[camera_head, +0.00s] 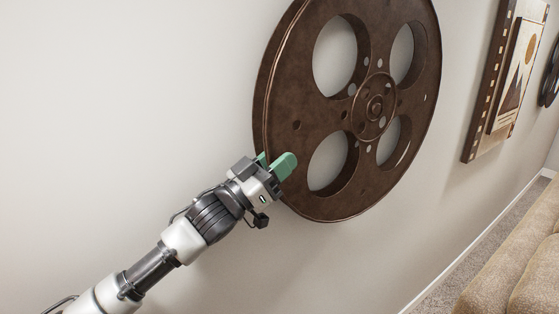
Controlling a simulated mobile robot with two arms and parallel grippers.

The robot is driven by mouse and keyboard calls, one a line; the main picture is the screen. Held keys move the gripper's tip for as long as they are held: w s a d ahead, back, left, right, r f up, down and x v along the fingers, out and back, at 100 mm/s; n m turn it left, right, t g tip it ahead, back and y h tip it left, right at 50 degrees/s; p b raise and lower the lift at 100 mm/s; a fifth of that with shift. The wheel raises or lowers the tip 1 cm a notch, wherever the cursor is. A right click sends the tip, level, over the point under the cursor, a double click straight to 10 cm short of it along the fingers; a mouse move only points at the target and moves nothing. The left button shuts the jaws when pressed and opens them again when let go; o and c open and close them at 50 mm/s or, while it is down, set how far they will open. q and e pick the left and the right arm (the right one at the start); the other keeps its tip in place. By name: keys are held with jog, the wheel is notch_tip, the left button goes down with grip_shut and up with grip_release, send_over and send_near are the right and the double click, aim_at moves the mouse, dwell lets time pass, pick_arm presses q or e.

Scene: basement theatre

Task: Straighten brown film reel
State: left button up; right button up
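A large brown film reel (349,190) hangs on the pale wall and fills the upper middle of the head view; its top edge is cut off. It has round openings around a central hub. My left gripper (275,165) is at the reel's lower left rim. One green finger lies in front of the reel's face and the other shows at the rim's outer side, partly hidden. The rim appears to lie between the fingers; whether they press on it I cannot tell. My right gripper is not in view.
A framed picture with a film-strip border (507,80) hangs on the wall to the right. A dark round object (551,85) is at the far right edge. A tan sofa (515,270) stands at the lower right, with carpet (470,272) between it and the wall.

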pick_arm(q)
jog(key=shift+s+a+f+b, duration=0.25)
jog(key=shift+a+f+b, duration=0.05)
jog(key=shift+f+b, duration=0.1)
jog(key=b+v, duration=0.4)
jog(key=v, duration=0.5)
jog(key=shift+s+a, duration=0.25)
jog(key=shift+a, duration=0.05)
jog(key=shift+f, duration=0.15)
